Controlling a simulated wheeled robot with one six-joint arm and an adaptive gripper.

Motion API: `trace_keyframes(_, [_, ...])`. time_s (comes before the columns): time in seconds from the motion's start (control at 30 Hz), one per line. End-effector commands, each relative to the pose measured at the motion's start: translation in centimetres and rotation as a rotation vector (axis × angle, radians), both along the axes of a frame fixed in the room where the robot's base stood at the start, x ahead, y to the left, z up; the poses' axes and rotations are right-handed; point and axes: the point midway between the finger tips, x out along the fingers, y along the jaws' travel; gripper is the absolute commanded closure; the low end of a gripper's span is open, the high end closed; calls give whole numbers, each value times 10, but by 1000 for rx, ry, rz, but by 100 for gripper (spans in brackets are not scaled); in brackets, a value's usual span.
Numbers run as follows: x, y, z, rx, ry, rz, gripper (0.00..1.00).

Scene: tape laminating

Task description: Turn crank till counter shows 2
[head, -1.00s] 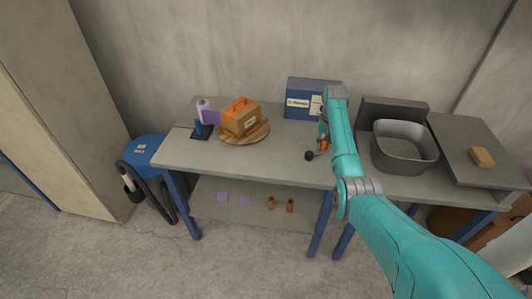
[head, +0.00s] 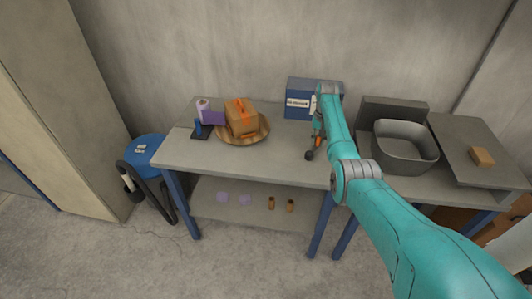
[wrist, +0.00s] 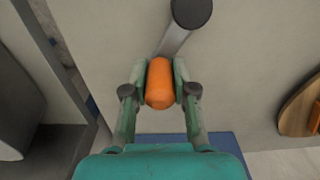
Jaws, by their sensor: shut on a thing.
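The crank has an orange handle (wrist: 160,85), a grey metal arm (wrist: 174,42) and a dark round hub (wrist: 192,12). In the head view the hub (head: 309,156) stands near the table's front edge, with the orange handle (head: 318,142) behind it. My gripper (wrist: 160,82) is shut on the orange handle, one finger on each side. In the head view my arm partly hides the crank. No counter number is readable. A brown box with orange strips (head: 240,116) sits on a round wooden turntable (head: 264,130) left of the crank.
A blue box (head: 298,86) with white labels stands behind the crank. A dispenser with a purple roll (head: 203,106) stands at the table's left end. A grey bin (head: 404,152) is right of my arm. The table between turntable and crank is clear.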

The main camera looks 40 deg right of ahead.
Motion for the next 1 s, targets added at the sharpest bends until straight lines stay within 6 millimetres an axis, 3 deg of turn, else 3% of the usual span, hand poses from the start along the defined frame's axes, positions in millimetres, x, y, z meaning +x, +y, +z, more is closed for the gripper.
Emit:
trace_keyframes(0.5, [25, 15, -1, 4, 3, 3, 100])
trace_keyframes(1.0, [29, 16, -1, 0, 1, 0, 100])
